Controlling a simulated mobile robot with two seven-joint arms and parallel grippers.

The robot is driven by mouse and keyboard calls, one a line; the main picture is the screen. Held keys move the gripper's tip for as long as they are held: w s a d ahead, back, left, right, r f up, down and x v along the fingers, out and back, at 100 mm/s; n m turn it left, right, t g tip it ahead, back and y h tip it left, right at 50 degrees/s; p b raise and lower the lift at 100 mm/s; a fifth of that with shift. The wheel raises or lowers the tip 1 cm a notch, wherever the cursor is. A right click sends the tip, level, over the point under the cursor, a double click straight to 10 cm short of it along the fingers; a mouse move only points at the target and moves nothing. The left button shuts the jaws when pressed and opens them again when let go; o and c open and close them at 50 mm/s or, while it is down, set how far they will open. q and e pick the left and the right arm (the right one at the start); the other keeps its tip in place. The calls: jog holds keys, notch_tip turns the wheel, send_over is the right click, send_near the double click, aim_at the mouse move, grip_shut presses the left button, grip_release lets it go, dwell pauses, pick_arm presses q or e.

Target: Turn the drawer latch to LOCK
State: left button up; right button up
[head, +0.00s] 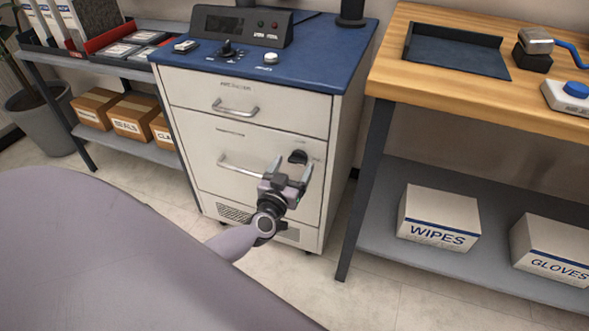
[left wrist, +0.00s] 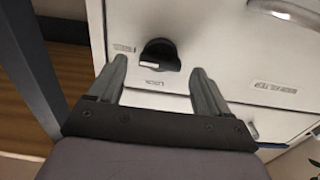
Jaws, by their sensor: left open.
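The drawer latch (head: 298,157) is a small black knob with a pale pointer line, on the right side of the white cabinet's lower drawer front (head: 240,150). In the left wrist view the latch (left wrist: 160,54) sits between and beyond my finger tips, with small labels beside and below it that I cannot read. My left gripper (head: 289,168) is open and empty, just in front of the latch. It also shows in the left wrist view (left wrist: 156,80), its fingers on either side of the knob and apart from it. My right gripper is not in view.
Drawer handles (head: 236,108) stick out from the cabinet front, one on each drawer. A wooden workbench (head: 450,92) stands to the right, with boxes labelled WIPES (head: 438,220) and GLOVES (head: 552,250) on its lower shelf. A shelf with cartons (head: 133,118) stands at left.

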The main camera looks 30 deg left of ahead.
pick_arm(q)
jog(key=shift+w+a, duration=0.1)
jog(key=shift+w, duration=0.5)
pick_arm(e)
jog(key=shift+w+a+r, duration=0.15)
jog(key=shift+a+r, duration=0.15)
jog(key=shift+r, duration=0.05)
pick_arm(q)
jog(key=c, duration=1.1)
jog(key=shift+o, duration=0.3)
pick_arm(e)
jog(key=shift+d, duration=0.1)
